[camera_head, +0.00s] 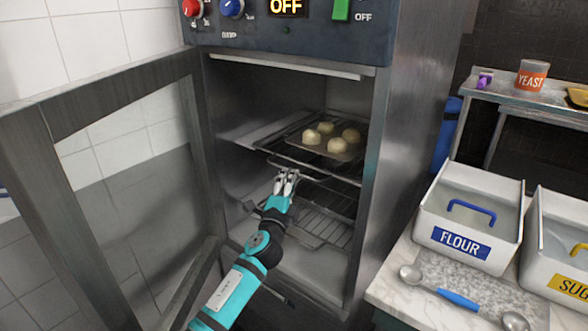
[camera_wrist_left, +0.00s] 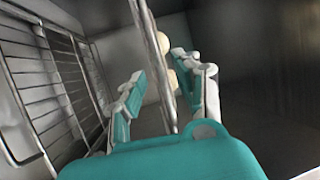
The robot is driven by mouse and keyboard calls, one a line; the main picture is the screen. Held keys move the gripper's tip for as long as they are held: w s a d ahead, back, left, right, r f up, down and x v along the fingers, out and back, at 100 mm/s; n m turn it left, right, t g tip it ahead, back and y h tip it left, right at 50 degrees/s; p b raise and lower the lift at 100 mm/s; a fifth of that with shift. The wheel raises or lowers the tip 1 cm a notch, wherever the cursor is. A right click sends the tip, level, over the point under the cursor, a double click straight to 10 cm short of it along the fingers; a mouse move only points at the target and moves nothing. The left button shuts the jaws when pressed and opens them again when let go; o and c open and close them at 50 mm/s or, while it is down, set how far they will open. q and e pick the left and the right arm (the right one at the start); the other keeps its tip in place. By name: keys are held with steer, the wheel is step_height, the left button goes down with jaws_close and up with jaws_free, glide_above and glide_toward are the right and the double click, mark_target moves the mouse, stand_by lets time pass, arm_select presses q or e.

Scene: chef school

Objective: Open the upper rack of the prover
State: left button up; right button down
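The prover (camera_head: 381,130) stands with its glass door (camera_head: 130,190) swung open to the left. Its upper wire rack (camera_head: 350,178) bears a tray (camera_head: 345,155) with several pale dough balls (camera_head: 337,145). My left gripper (camera_head: 287,175) is inside the opening at the front edge of the upper rack. In the left wrist view its fingers (camera_wrist_left: 160,88) are apart, one on each side of a thin metal bar (camera_wrist_left: 158,60); I cannot tell whether they touch it. Dough balls show partly behind the bar. My right gripper is in neither view.
A lower wire rack (camera_head: 325,228) sits below my left gripper and also shows in the left wrist view (camera_wrist_left: 60,85). To the right, a counter (camera_head: 390,285) holds a flour bin (camera_head: 468,215), a sugar bin (camera_head: 565,250) and a blue-handled scoop (camera_head: 440,288).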

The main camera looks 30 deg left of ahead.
arm_select(q)
steer(key=shift+x, duration=2.25)
jaws_close()
steer(key=shift+f, duration=0.1)
